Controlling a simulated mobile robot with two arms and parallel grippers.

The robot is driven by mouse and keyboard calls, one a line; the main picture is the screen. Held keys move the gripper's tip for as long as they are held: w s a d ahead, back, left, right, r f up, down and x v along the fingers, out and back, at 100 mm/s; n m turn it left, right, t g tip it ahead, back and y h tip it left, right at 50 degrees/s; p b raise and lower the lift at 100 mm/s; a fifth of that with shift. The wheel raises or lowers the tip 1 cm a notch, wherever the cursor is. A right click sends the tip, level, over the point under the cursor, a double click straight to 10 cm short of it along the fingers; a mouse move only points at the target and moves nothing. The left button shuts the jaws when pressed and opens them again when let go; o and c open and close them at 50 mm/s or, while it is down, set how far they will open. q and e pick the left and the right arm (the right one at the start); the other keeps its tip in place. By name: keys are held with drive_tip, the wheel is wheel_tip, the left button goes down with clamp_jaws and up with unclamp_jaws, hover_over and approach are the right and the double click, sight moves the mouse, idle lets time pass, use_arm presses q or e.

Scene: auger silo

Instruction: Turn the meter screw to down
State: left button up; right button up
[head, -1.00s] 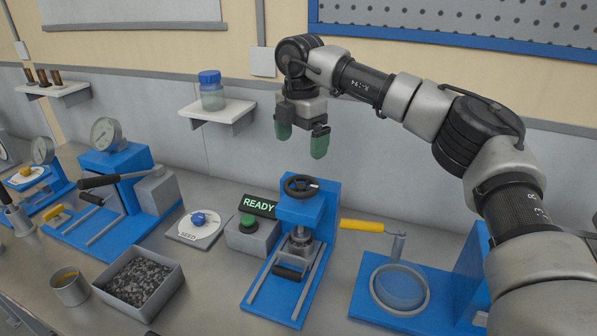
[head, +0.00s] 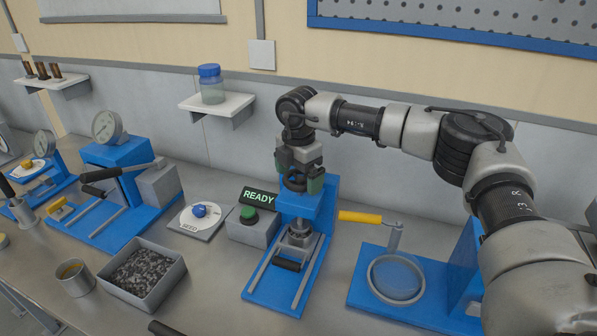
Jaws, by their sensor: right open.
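A dark handwheel (head: 293,182) sits on top of a blue press frame (head: 322,200) in the middle of the bench. I take it for the meter screw, though no label on it is readable. My right gripper (head: 299,178) points down over the handwheel with its green-padded fingers apart, one on either side of it. The fingers and palm hide much of the wheel, and I cannot tell whether they touch it. Below it, a metal spindle and a black-handled slide (head: 287,264) show in the frame. My left gripper is not in view.
A green-button box (head: 249,221) with a READY sign (head: 259,198) stands just left of the press. A SEED dial (head: 202,215) and a tray of dark granules (head: 142,272) lie further left. A yellow-handled lever (head: 362,217) stands close on the right.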

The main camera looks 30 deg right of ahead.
drive_tip(key=shift+c, duration=0.3)
drive_tip(key=c, duration=0.6)
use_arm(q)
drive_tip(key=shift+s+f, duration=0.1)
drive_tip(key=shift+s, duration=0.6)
